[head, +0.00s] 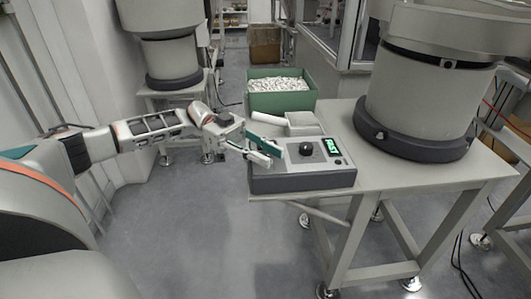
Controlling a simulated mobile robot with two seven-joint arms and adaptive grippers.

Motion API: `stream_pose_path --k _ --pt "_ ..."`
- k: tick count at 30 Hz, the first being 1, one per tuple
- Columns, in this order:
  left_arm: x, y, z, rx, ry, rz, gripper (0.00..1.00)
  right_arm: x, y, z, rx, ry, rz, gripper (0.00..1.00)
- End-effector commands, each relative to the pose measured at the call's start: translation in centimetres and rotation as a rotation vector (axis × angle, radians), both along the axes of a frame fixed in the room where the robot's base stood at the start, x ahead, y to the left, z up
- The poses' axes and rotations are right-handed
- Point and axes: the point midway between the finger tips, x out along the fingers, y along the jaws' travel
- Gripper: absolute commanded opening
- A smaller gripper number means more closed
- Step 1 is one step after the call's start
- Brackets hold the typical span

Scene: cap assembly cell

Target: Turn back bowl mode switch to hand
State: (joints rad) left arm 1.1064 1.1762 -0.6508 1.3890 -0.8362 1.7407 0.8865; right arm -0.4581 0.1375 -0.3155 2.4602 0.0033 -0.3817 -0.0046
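A grey control box (304,181) with a dark base stands on the near left corner of the feeder table. Its top carries a large black knob (306,149), a green-lit display (331,147) and small controls too small to make out. I cannot tell which is the mode switch or how it is set. My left gripper (274,158) is at the left edge of the box top, beside the knob and apart from it. Its fingers are spread with a gap between them, and nothing shows in it. My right gripper is not in view.
A large bowl feeder (425,95) stands on the table (425,178) to the right. A green bin (281,101) of white parts is behind the box. Another feeder (170,55) stands at the back left. The floor in front is clear.

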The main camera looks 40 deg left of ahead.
Motion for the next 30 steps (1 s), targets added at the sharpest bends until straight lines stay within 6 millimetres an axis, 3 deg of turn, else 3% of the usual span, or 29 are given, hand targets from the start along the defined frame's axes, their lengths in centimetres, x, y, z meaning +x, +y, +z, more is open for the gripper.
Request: stream_pose_path --k 7,21,30 --pt "0.0 1.7 -0.1 0.003 0.001 0.004 0.24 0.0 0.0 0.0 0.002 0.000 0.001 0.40" --pt "-0.5 10.2 0.0 0.001 -0.002 0.001 0.24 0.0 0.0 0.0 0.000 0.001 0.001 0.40" --pt "-0.7 11.9 0.0 0.000 0.000 -0.001 0.24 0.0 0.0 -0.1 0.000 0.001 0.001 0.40"
